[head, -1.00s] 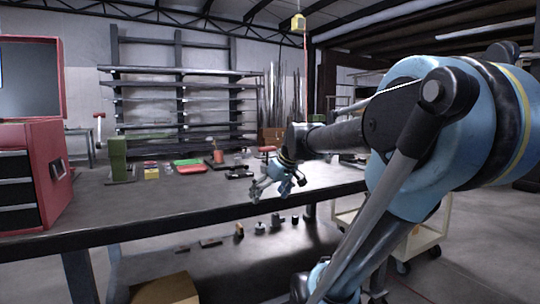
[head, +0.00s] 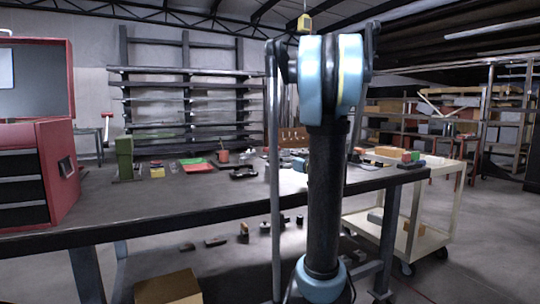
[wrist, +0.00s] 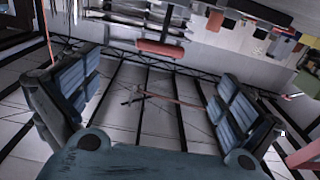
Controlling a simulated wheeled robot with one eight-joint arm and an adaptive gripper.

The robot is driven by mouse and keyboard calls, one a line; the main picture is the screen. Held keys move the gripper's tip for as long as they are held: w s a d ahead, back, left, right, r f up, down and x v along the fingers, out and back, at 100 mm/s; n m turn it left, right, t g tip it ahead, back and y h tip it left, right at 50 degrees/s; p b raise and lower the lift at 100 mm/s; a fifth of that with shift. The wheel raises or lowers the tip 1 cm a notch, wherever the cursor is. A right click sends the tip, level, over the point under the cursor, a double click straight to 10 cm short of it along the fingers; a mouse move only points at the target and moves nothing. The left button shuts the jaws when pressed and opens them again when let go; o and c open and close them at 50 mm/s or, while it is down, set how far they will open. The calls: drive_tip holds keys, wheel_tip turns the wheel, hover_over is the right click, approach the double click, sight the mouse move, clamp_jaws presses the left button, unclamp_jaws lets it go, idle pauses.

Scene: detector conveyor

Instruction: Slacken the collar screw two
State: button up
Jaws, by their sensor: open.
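I cannot pick out collar screw two or its collar in either view; the small parts on the workbench (head: 150,200) are too small to tell apart. My gripper (wrist: 157,80) shows in the wrist view with its two blue padded fingers spread wide apart. Nothing is between them but distant background. In the head view my own arm stands upright in front of the bench, and my gripper cannot be made out behind it.
A red tool chest (head: 58,165) stands at the bench's left end, with a green block (head: 124,158) beside it. A green-red tray (head: 195,164) lies farther back. A cream cart (head: 440,205) stands at right. Bare bench top lies at front left.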

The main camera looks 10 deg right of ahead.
sight(273, 150)
drive_tip(key=shift+a+r+x, duration=0.1)
drive_tip(key=shift+r+x, duration=0.1)
drive_tip(key=shift+x, duration=2.5)
drive_tip(key=shift+a+r+x, duration=0.1)
drive_tip(key=shift+r+x, duration=0.05)
drive_tip(key=shift+x, duration=2.55)
drive_tip(key=shift+a+r+x, duration=0.1)
drive_tip(key=shift+r+x, duration=0.1)
drive_tip(key=shift+x, duration=2.5)
drive_tip(key=shift+w+a, duration=0.1)
drive_tip(key=shift+w, duration=0.25)
drive_tip(key=c, duration=1.1)
